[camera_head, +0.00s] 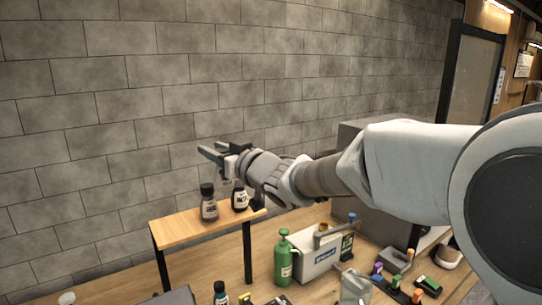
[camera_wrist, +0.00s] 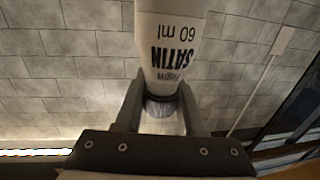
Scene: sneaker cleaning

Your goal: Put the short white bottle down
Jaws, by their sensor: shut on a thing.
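The short white bottle (camera_wrist: 172,45) shows in the wrist view, with "SATIN 60 ml" printed upside down on it in black. My gripper (camera_wrist: 160,103) is shut on the bottle's narrow end, with one finger on each side. In the head view, my gripper (camera_head: 212,152) is above the small wooden shelf (camera_head: 180,231). The bottle is hard to make out there against the grey wall, and I cannot tell its gap to the shelf top.
Two dark-capped bottles (camera_head: 208,205) (camera_head: 239,197) stand on the shelf near its right part; the shelf's left part is clear. Below on the table (camera_head: 262,262) are a green bottle (camera_head: 284,262), a white box (camera_head: 315,262) and several small items. A brick wall (camera_head: 150,80) stands behind.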

